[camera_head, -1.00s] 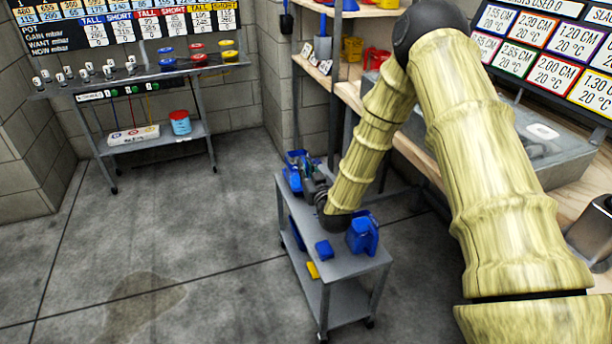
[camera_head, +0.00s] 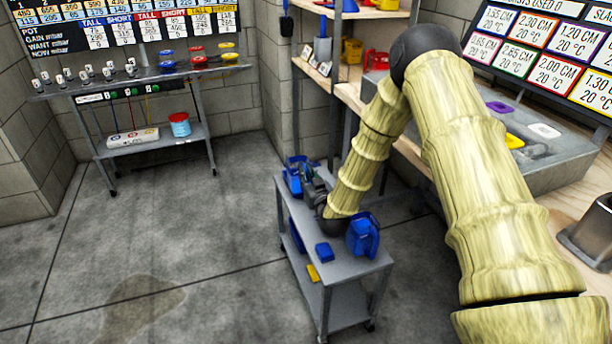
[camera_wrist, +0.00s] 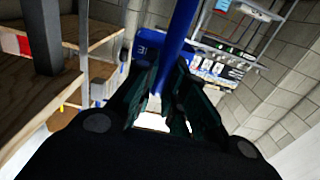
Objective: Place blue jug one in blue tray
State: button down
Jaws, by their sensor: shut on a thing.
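My gripper (camera_head: 308,178) is at the far end of the small grey cart, low over its top. In the wrist view its fingers (camera_wrist: 165,108) are closed around a blue upright bar (camera_wrist: 180,40), which looks like a jug handle. A blue body with a pale mark (camera_wrist: 146,45) is just beside the bar. In the head view the blue jug (camera_head: 295,172) is at the fingertips, partly hidden by my gripper. A second blue jug (camera_head: 362,237) stands at the cart's near end. I cannot make out for certain which blue piece is the tray.
The grey cart (camera_head: 345,268) also bears a small blue block-like item (camera_head: 325,252). Wooden shelving and a bench (camera_head: 565,200) stand to the right. The floor (camera_head: 200,240) left of the cart is clear.

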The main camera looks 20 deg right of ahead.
jog(key=shift+f, duration=0.6)
jog(key=c, duration=1.5)
grip_release()
jog(key=shift+r, duration=0.1)
jog(key=shift+r, duration=0.2)
jog(key=s, duration=0.4)
jog(key=s+p, duration=0.1)
jog(key=s, duration=0.7)
jog(key=shift+d+r+p, duration=0.2)
jog(key=shift+r+p, duration=0.1)
jog(key=shift+r, duration=0.05)
